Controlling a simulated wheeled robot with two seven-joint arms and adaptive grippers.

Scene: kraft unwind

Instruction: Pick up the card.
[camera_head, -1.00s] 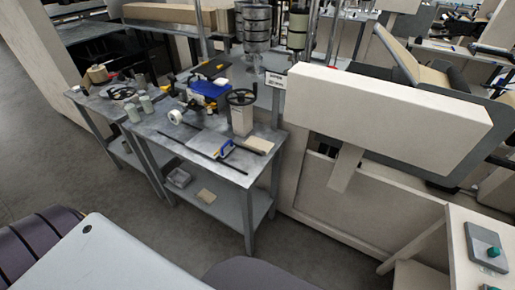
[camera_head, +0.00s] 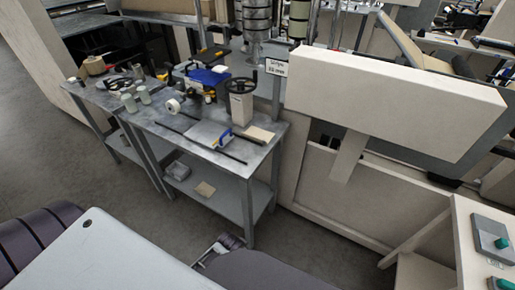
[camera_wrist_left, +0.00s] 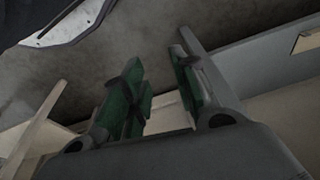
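A flat tan card-like piece (camera_head: 258,133) lies on the right end of the grey workbench top. A tan flat edge (camera_wrist_left: 307,38) also shows at the upper right of the left wrist view. My left gripper (camera_wrist_left: 160,65) is open there, with green finger pads apart and nothing between them. In the head view a small part of a gripper (camera_head: 222,246) shows low in the middle, below the bench; its fingers are unclear. My right gripper is not identifiable.
The workbench (camera_head: 228,170) holds a handwheel unit (camera_head: 241,100), a blue device (camera_head: 208,76), a white roll (camera_head: 173,106) and dark rods. A large beige machine (camera_head: 400,105) stands close on the right. Floor (camera_head: 120,185) is clear in front.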

